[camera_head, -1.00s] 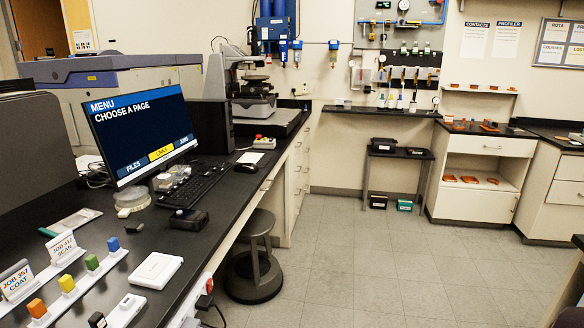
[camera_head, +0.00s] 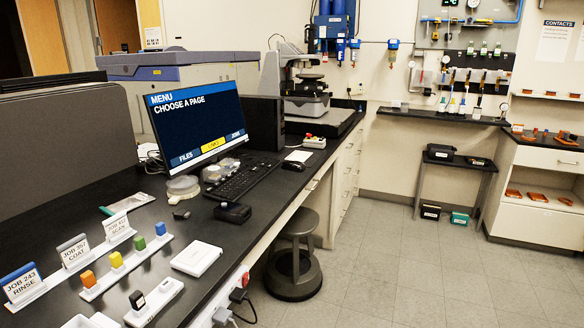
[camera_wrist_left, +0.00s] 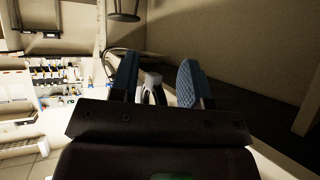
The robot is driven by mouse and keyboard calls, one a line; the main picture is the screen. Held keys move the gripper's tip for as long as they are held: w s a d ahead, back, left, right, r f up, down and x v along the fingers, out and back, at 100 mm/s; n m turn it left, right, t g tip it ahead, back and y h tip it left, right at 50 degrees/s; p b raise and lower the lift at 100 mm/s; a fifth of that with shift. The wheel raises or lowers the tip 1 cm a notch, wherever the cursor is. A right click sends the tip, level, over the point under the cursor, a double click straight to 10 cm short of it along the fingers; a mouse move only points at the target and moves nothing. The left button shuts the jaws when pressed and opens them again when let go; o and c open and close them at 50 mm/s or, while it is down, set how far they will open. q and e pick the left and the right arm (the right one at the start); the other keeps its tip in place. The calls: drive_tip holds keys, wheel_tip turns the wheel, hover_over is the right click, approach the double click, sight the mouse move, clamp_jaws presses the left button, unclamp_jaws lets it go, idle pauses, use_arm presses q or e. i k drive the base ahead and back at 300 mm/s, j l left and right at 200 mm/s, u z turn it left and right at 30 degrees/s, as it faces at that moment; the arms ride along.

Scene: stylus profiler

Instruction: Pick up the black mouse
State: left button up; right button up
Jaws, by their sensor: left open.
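The black mouse (camera_head: 293,166) appears as a small dark rounded shape on the black bench, right of the keyboard (camera_head: 241,180) and near the bench's front edge. It is small in the head view and I do not make it out in the left wrist view. My left gripper (camera_wrist_left: 158,80) shows only in the left wrist view. Its two blue-padded fingers are apart, and I see nothing held between them. It is away from the mouse. My right gripper is in neither view.
The monitor (camera_head: 199,112) stands behind the keyboard. A white pad (camera_head: 299,156) lies behind the mouse. A black box (camera_head: 232,212) and a white box (camera_head: 196,258) lie nearer. A stool (camera_head: 294,262) stands beside the bench. The floor (camera_head: 400,255) to the right is open.

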sight(294, 166)
drive_tip(key=u, duration=0.55)
drive_tip(key=i+l+u, duration=0.15)
drive_tip(key=u, duration=0.25)
drive_tip(key=i+l+u, duration=0.1)
drive_tip(key=l+u, duration=0.3)
drive_tip(key=i+l+u, duration=0.2)
drive_tip(key=l, duration=0.15)
drive_tip(key=l+u, duration=0.25)
drive_tip(key=i+l+u, duration=0.1)
drive_tip(key=l+u, duration=0.15)
drive_tip(key=l, duration=1.8)
drive_tip(key=i+l, duration=0.15)
drive_tip(key=l, duration=0.95)
